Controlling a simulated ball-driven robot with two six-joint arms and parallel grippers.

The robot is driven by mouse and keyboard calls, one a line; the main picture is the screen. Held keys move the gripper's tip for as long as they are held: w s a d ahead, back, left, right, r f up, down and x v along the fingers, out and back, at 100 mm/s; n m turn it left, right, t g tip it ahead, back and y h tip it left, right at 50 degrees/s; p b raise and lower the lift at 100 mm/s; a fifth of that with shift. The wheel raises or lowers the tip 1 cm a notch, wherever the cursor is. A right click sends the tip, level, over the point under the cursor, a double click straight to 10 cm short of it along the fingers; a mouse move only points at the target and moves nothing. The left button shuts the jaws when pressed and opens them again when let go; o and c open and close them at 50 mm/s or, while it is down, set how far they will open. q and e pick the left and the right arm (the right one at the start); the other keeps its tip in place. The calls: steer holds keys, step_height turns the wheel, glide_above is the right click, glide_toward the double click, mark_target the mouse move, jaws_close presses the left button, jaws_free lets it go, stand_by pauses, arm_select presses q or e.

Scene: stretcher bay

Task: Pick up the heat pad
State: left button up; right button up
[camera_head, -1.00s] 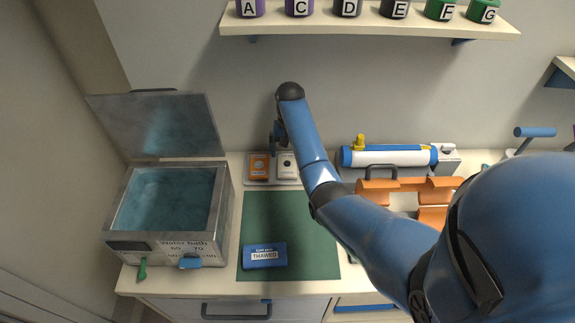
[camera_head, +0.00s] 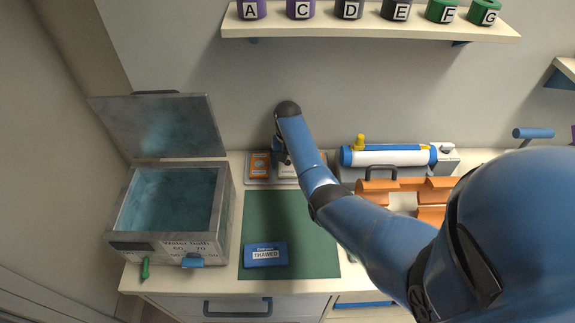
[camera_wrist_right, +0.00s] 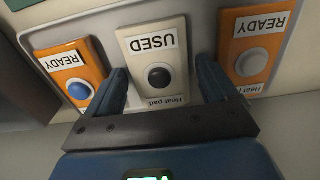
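Three heat pads lie in a grey tray (camera_wrist_right: 103,27) at the back of the counter. In the right wrist view, an orange pad (camera_wrist_right: 70,66) marked READY with a blue button is on the left. A white pad (camera_wrist_right: 155,48) marked USED with a dark button is in the middle. An orange pad (camera_wrist_right: 252,40) marked READY with a grey button is on the right. My right gripper (camera_wrist_right: 162,84) is open, its fingers on either side of the white pad's near end, with gaps showing. In the head view, my right gripper (camera_head: 281,152) hides much of the white pad. My left gripper is out of view.
An open water bath (camera_head: 222,215) stands left. A blue THAWED pack (camera_head: 265,254) lies on a green mat (camera_head: 290,215). A white-and-blue cylinder device (camera_head: 390,157) and orange case (camera_head: 378,193) are right of the tray. A shelf (camera_head: 370,27) with lettered containers is above.

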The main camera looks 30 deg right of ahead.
steer(key=shift+r, duration=0.1)
steer(key=c, duration=0.9)
steer(key=shift+c, duration=0.2)
step_height(320, 180, up, 11)
steer(key=b, duration=0.1)
step_height(320, 180, up, 9)
steer(key=p, duration=0.9)
glide_above(288, 162)
